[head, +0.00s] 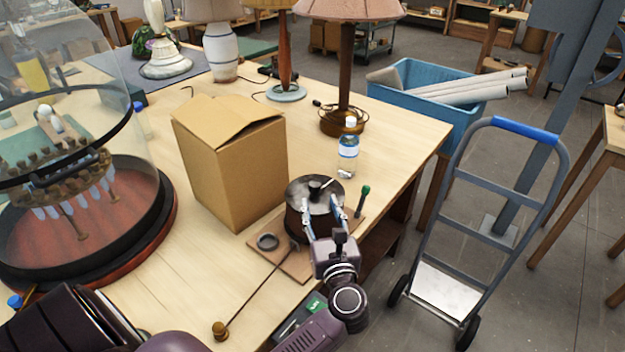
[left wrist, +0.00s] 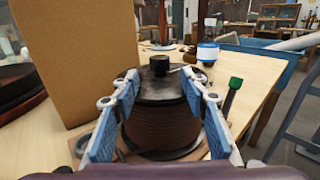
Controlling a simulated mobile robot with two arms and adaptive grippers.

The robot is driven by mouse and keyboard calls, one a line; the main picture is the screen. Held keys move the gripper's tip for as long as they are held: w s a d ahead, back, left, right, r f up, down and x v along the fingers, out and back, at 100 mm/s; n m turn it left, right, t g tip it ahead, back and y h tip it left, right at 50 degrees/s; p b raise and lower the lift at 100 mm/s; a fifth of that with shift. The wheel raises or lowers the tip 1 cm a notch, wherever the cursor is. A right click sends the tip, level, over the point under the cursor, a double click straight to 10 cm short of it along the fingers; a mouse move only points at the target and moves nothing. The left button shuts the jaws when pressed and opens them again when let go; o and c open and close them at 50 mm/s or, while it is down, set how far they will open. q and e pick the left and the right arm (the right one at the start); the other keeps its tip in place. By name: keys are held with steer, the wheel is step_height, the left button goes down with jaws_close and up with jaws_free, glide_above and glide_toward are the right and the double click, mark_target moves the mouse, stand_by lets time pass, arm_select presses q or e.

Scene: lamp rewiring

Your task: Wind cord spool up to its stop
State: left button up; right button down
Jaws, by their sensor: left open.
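The cord spool (head: 298,222) is a dark brown drum with a grey metal top and a small black knob (left wrist: 160,66). It stands upright on a wooden board (head: 290,264) near the table's edge. A thin dark cord (head: 262,288) runs from the spool to a brown ball-like end (head: 219,330) at the table's front. My left gripper (head: 322,212) is open at the near side of the spool. In the left wrist view, its blue-padded fingers (left wrist: 164,88) stand on either side of the drum (left wrist: 163,125); contact cannot be told. My right gripper is not in view.
A cardboard box (head: 236,165) stands close left of the spool. A water bottle (head: 348,150) stands behind it. A green-topped upright handle (head: 362,198) is close at its right. A glass dome (head: 75,130) fills the left. A hand truck (head: 480,220) stands right of the table.

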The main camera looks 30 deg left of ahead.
mark_target(316, 192)
arm_select(q)
steer(key=x, duration=0.1)
steer(key=p+x, duration=0.1)
steer(key=x, duration=0.1)
steer(key=shift+w+a+r, duration=0.1)
steer(key=shift+r, duration=0.25)
steer(key=x, duration=0.1)
steer(key=p+x, duration=0.1)
steer(key=x, duration=0.1)
steer(key=shift+w+a+f, duration=0.2)
steer(key=shift+f, duration=0.05)
steer(key=shift+w+a, duration=0.15)
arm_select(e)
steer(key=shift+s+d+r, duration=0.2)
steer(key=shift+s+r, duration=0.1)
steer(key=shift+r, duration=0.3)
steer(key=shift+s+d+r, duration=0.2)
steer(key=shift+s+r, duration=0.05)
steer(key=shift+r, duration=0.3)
arm_select(q)
steer(key=shift+c, duration=0.7)
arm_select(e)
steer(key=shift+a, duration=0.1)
arm_select(q)
steer(key=c, duration=0.5)
jaws_close()
steer(key=shift+f, duration=0.1)
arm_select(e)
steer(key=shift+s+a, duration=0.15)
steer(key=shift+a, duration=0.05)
